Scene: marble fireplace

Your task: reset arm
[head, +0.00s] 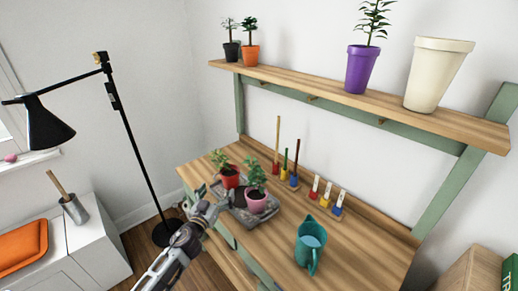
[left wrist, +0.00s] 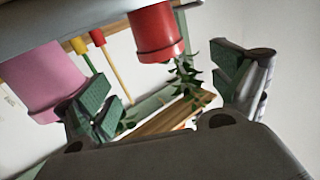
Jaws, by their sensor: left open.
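My left gripper (head: 213,203) reaches in from the bottom of the head view, at the left front edge of the wooden bench (head: 345,250). Its fingers stand apart in the left wrist view (left wrist: 170,88), with nothing held between them. A red pot (head: 229,177) and a pink pot (head: 256,203), each with a green plant, stand on a grey tray (head: 238,214) just beyond it. The wrist view is turned over and shows the red pot (left wrist: 155,33) and the pink pot (left wrist: 45,80) close to the fingers. My right gripper is not in view.
A teal watering can (head: 310,246) stands on the bench, right of the pots. Several small tools stand along the back. A shelf (head: 330,93) with potted plants and a cream pot (head: 438,72) is above. A black floor lamp (head: 135,140) stands left.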

